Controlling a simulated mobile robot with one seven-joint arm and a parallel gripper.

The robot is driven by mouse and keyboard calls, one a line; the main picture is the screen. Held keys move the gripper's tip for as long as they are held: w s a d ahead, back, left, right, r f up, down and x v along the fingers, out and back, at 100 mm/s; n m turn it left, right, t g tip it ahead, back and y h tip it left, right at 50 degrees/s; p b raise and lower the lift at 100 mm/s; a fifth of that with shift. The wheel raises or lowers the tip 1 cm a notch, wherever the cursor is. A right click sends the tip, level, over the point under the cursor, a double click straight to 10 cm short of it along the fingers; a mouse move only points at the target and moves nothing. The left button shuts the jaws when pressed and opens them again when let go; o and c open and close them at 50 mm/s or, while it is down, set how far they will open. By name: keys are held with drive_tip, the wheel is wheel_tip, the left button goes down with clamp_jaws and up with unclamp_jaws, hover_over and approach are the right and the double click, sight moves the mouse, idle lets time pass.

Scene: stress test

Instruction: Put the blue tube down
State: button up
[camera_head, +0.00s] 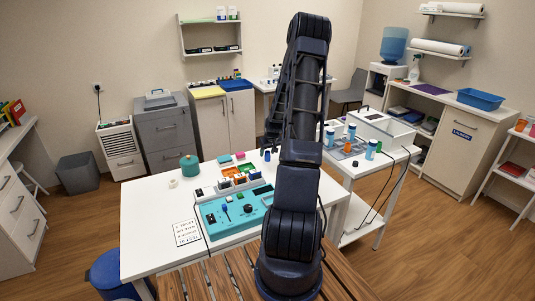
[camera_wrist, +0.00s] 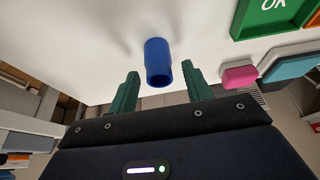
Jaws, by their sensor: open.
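The blue tube (camera_wrist: 157,60) is on the white table top (camera_wrist: 85,40) in the wrist view, with its hollow end towards the camera. My gripper (camera_wrist: 160,70) is open, with one green finger on each side of the tube and a visible gap to both. In the head view a small dark blue upright piece (camera_head: 267,155) on the white table (camera_head: 150,205), just left of my arm, looks like the same tube. My gripper is hidden behind my arm in the head view.
A teal control panel (camera_head: 235,212) and a teal round jar (camera_head: 189,165) stand on the table. Blue bottles (camera_head: 371,149) stand on the right-hand table.

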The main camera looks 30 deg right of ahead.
drive_tip(key=v, duration=1)
drive_tip(key=s+a+r+h, duration=0.1)
drive_tip(key=s+a+r, duration=0.75)
drive_tip(key=r, duration=0.25)
drive_tip(key=s+a+r, duration=0.7)
drive_tip(key=a+r, duration=0.2)
drive_tip(key=r, duration=0.1)
drive_tip(key=s+a+r, duration=0.2)
drive_tip(key=s, duration=0.5)
drive_tip(key=s+a+r, duration=0.2)
drive_tip(key=s+a, duration=0.1)
drive_tip(key=s, duration=0.4)
drive_tip(key=s+a+r+y, duration=0.1)
drive_tip(key=s+a+r, duration=0.1)
drive_tip(key=s, duration=0.5)
drive_tip(key=shift+s+a, duration=0.35)
drive_tip(key=shift+a, duration=0.2)
